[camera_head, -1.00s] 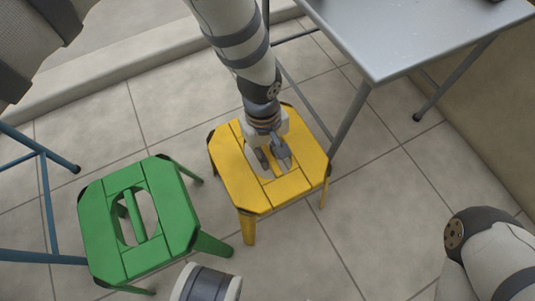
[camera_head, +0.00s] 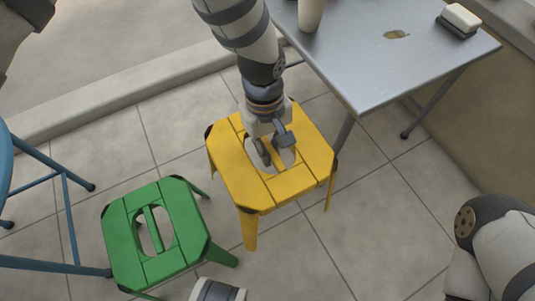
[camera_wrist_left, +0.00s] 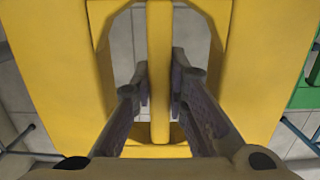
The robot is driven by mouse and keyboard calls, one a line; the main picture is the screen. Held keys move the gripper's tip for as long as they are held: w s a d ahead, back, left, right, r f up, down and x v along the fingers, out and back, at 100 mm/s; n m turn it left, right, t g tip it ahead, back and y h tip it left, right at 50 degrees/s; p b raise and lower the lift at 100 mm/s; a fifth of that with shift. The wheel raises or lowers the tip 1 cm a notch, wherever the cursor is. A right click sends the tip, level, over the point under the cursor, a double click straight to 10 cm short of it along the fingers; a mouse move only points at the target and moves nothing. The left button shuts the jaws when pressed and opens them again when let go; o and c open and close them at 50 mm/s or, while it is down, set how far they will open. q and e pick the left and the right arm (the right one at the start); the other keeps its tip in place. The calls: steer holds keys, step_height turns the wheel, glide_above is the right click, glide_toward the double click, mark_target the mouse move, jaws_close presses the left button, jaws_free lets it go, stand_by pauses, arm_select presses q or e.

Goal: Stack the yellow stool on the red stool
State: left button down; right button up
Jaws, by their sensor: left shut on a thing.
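The yellow stool (camera_head: 240,170) is upright in the middle of the head view and fills much of the left wrist view (camera_wrist_left: 60,70). My left gripper (camera_head: 274,155) comes down from above into the opening in its seat. In the left wrist view its two fingers (camera_wrist_left: 160,92) are shut on the stool's central bar, one on each side. The stool appears held a little above the floor. No red stool shows in these frames. My right arm is at the lower right of the head view, with its gripper out of view.
A green stool (camera_head: 187,220) stands on the tiles to the lower left, close to the yellow one. A grey metal table (camera_head: 365,65) is at the upper right, near the yellow stool. Blue furniture legs (camera_head: 70,215) are at the left. Tiles at lower right are clear.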

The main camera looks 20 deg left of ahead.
arm_select(q)
step_height(320, 180, up, 19)
steer(key=p, duration=1.4)
steer(key=shift+p, duration=0.3)
arm_select(e)
steer(key=w+r+t, duration=0.1)
steer(key=w+r, duration=0.1)
steer(key=r, duration=0.4)
steer(key=w+r+t, duration=0.1)
steer(key=w+r, duration=0.1)
steer(key=r, duration=0.4)
steer(key=shift+w+d+r, duration=0.2)
steer(key=shift+w+r, duration=0.05)
steer(key=shift+r, duration=0.05)
arm_select(q)
steer(key=shift+f, duration=0.1)
